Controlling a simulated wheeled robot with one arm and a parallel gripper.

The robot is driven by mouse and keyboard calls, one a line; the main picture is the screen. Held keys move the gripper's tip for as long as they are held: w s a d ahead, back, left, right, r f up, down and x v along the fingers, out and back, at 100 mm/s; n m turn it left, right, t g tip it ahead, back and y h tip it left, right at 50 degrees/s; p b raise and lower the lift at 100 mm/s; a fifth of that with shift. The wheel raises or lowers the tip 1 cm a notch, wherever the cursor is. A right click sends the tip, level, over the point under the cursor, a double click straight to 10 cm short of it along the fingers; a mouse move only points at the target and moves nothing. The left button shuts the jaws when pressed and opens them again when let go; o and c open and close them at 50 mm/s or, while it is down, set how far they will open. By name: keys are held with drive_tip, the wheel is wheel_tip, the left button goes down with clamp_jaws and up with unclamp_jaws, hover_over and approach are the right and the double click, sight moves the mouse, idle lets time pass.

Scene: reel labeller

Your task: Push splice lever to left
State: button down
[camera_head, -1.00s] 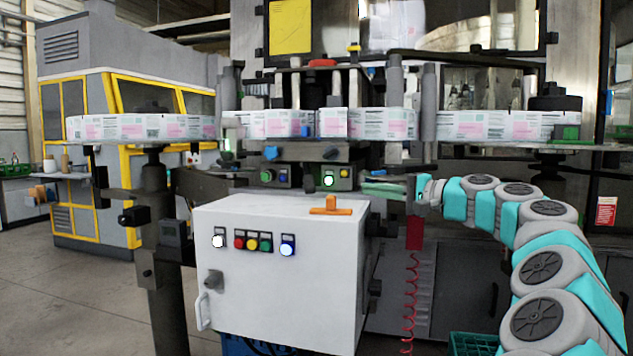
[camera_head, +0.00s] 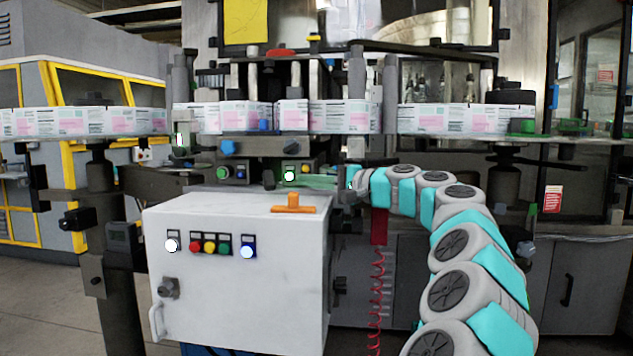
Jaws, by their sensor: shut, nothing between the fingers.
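My gripper (camera_head: 280,183) reaches in from the right, its greenish fingers pointing left just above the back of the white control box. It is shut and holds nothing. I cannot make out for certain which part is the splice lever. A small dark upright part (camera_head: 268,180) stands just left of the fingertips; I cannot tell whether they touch it. Above it, a grey bar carries a blue knob (camera_head: 228,147) and a dark knob (camera_head: 291,145). An orange T-shaped handle (camera_head: 293,203) is on top of the control box, below and in front of my fingers.
The white control box (camera_head: 235,290) with lit buttons stands below my gripper. Label reels (camera_head: 80,121) lie on the platforms above. A red coiled hose (camera_head: 378,300) hangs below my wrist.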

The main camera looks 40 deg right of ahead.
sight(271, 179)
drive_tip(key=x, duration=0.5)
drive_tip(key=shift+w+a, duration=0.1)
drive_tip(key=shift+w, duration=0.2)
drive_tip(key=shift+w+a, duration=0.2)
drive_tip(key=shift+a, duration=0.55)
drive_tip(key=shift+w+a, duration=0.15)
drive_tip(key=shift+a, duration=0.6)
drive_tip(key=v, duration=0.8)
drive_tip(key=shift+w, duration=0.1)
